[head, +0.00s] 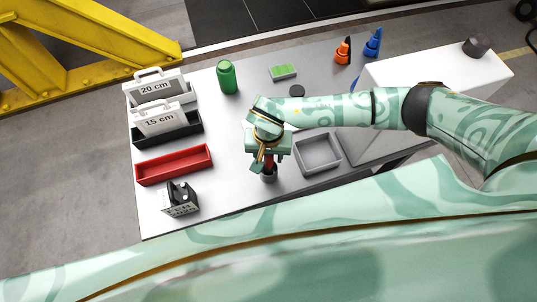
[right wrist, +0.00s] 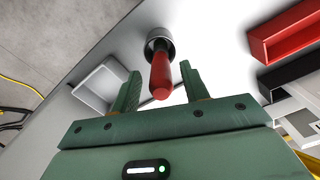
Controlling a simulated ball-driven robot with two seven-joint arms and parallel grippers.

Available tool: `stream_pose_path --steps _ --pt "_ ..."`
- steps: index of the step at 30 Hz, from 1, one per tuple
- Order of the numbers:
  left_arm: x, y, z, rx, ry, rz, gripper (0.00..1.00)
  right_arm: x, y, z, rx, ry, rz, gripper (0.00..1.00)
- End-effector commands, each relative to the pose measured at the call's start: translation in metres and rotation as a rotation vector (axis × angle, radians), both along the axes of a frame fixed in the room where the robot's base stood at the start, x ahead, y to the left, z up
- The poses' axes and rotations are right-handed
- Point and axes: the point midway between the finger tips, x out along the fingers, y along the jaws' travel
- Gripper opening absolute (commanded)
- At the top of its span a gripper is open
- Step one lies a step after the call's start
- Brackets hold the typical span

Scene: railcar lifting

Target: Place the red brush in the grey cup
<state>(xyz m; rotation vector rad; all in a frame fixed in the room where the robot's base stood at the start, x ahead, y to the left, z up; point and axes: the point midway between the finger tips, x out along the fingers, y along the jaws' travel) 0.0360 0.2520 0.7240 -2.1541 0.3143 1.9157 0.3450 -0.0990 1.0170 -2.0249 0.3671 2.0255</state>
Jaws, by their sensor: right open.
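The red brush (right wrist: 160,75) stands in the grey cup (right wrist: 159,40), handle towards my right wrist camera. In the head view the grey cup (head: 269,176) stands near the table's front edge, and the red brush (head: 268,162) rises from it, partly covered by my gripper. My right gripper (right wrist: 159,68) is open, with one finger on each side of the handle and a visible gap to both. In the head view the right gripper (head: 262,158) is just above the cup. My left gripper is not in view.
A grey tray (head: 318,168) lies right of the cup. A red bin (head: 174,165), a black bin and white labelled carriers stand at the left, with a dark box (head: 181,198) in front. A green bottle (head: 227,76) and green sponge (head: 283,72) are behind. A white block stands right.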

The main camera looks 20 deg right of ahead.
Motion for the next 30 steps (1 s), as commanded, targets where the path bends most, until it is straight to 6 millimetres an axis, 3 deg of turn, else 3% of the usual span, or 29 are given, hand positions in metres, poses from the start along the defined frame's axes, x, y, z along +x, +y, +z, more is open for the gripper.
stream_pose_path --steps 9,15,30 --pt "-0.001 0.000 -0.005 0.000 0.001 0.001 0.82 0.001 0.000 0.072 0.000 -0.004 0.003 0.45" --pt "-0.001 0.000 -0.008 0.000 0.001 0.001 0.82 0.001 0.000 0.102 -0.001 -0.002 0.001 0.45" --pt "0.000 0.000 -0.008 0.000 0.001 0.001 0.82 0.000 0.000 0.110 -0.001 0.000 0.000 0.45"
